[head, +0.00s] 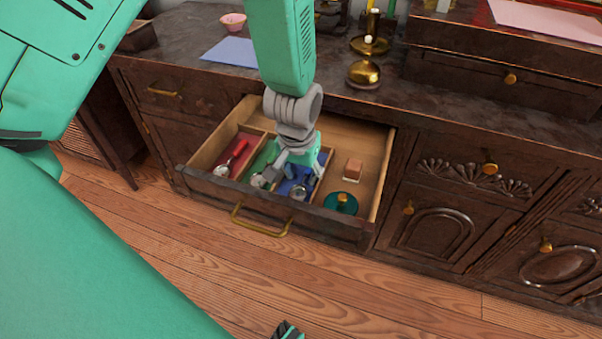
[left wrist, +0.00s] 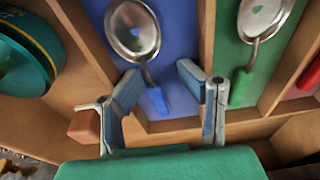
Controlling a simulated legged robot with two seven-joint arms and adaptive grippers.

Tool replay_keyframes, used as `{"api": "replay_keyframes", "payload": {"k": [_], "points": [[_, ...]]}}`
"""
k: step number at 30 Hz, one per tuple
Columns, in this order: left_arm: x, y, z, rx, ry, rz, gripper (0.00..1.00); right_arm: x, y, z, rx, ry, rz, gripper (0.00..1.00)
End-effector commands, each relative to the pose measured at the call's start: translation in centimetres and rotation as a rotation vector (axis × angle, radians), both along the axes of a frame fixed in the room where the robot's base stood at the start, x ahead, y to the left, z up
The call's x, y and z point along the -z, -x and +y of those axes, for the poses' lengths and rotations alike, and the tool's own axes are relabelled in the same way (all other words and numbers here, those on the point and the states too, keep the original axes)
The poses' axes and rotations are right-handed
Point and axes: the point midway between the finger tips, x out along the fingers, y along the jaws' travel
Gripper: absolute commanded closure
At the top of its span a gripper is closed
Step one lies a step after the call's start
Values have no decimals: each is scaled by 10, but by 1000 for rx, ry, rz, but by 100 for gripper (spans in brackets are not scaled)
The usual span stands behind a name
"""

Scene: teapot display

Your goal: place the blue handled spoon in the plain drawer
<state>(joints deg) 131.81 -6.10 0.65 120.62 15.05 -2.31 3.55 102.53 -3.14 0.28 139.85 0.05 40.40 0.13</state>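The blue handled spoon lies in the blue-lined compartment (left wrist: 178,30) of an open drawer (head: 205,190). Its metal bowl (head: 298,193) shows in the head view; its blue handle (left wrist: 158,101) shows in the left wrist view. My left gripper (head: 288,172) is down in this drawer, fingers apart. In the left wrist view, the fingers (left wrist: 165,90) stand on either side of the handle, with gaps. A small dark and teal piece at the head view's bottom edge may be my right gripper (head: 287,331). Which drawer is the plain one is unclear; a drawer with an uncarved front (head: 480,72) is closed at upper right.
A green-handled spoon (left wrist: 240,88) lies in the green compartment beside it. A red-handled utensil (head: 235,158) lies in the red one.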

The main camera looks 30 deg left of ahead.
Motion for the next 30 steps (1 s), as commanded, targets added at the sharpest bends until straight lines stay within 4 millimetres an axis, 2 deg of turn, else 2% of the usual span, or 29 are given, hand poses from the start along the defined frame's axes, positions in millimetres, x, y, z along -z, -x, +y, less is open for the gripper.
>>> {"api": "replay_keyframes", "payload": {"k": [6,8,15,21,25,30], "points": [[-5,2,1,-2,-3,4,64,0,0,0,0,0,0,60],[-14,3,1,-2,-3,4,64,-6,0,0,0,0,1,60],[-68,10,-1,0,-3,-1,64,-34,0,0,0,0,0,60],[-105,16,-3,1,-2,0,64,-51,0,0,0,0,0,60],[-119,18,-4,0,-2,0,64,-56,0,0,0,0,0,60],[-124,19,-4,0,-2,1,64,-58,0,0,0,0,0,60]]}}
